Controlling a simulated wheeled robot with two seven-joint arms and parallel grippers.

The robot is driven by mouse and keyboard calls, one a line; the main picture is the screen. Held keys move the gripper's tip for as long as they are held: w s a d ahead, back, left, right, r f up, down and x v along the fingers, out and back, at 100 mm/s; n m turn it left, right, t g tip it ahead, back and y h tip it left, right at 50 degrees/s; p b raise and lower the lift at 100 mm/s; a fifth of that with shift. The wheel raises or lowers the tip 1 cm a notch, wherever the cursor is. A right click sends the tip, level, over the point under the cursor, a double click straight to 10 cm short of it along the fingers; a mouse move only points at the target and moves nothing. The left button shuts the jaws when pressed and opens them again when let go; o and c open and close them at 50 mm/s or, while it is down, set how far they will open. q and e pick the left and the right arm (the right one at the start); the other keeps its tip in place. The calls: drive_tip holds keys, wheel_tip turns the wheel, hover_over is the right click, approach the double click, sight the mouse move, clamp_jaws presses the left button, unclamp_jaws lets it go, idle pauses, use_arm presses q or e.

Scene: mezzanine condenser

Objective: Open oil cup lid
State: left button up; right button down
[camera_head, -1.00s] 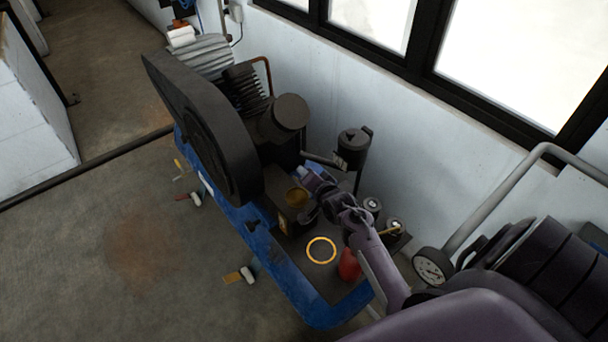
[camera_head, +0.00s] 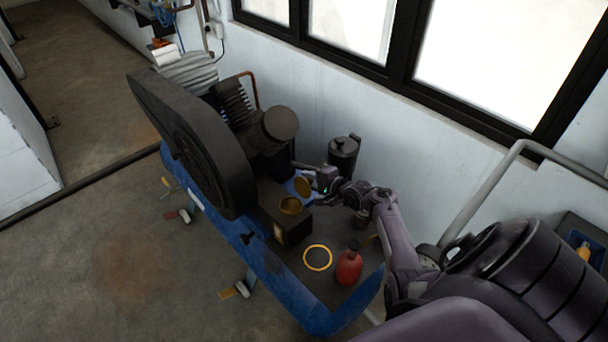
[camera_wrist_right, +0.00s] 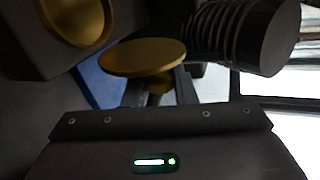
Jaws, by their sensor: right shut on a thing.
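The brass oil cup (camera_head: 291,205) sits on top of a dark box on the compressor, and its round opening is uncovered. It also shows in the right wrist view (camera_wrist_right: 80,18) at the upper left. The brass lid (camera_head: 303,187) is off the cup, a little up and to its right. My right gripper (camera_head: 314,184) is shut on the lid; in the right wrist view the lid's disc (camera_wrist_right: 142,57) stands in front of the jaws, its short stem between them. My left gripper is not in view.
A yellow ring (camera_head: 317,257) and a red bottle (camera_head: 348,265) stand on the blue-edged platform. A black canister (camera_head: 343,156) is behind my right gripper near the wall. The large black belt guard (camera_head: 190,145) stands at the left.

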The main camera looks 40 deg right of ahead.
idle(0.5)
drive_tip(key=c, duration=1.3)
unclamp_jaws()
drive_tip(key=shift+d, duration=0.1)
drive_tip(key=shift+o, duration=0.2)
drive_tip(key=shift+s+r+p, duration=0.2)
drive_tip(key=shift+s+p, duration=0.1)
drive_tip(key=shift+p, duration=0.2)
drive_tip(key=p+v, duration=0.6)
drive_tip(key=v, duration=0.1)
